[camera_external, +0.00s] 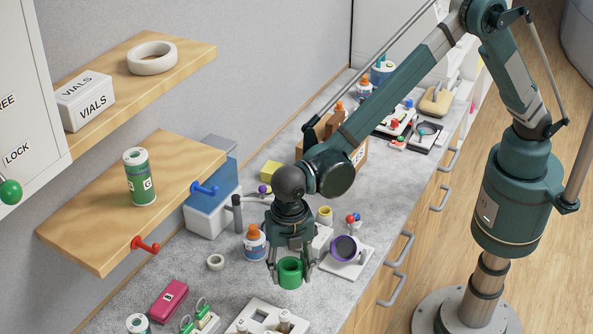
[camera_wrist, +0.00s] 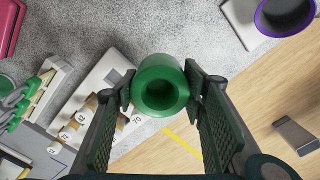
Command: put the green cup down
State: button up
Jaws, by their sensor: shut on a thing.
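A green cup (camera_external: 290,273) is between the fingers of my gripper (camera_external: 290,268), over the grey counter near its front edge. In the wrist view the same green cup (camera_wrist: 161,88) is seen from above, its open mouth showing, with a finger pad against it on each side. My gripper (camera_wrist: 160,90) is shut on the cup. I cannot tell for sure whether the cup's base touches the counter (camera_wrist: 150,30) or hangs just above it.
A block with holes and labelled pegs (camera_external: 265,318) stands close in front. A white plate with a purple-rimmed cup (camera_external: 346,248) lies to the right. An orange-capped bottle (camera_external: 254,243) stands behind left.

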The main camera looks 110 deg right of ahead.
jog(key=shift+d, duration=0.15)
jog(key=s+d+r+b, duration=0.1)
jog(key=s+d+r, duration=0.1)
jog(key=s+d, duration=1.6)
jog(key=s+d+f+b, duration=0.1)
jog(key=s+d, duration=1.2)
jog(key=s, duration=0.5)
jog(key=shift+f+b, duration=0.35)
jog(key=shift+w, duration=0.1)
jog(key=shift+f, duration=2.95)
jog(key=shift+f, duration=2.05)
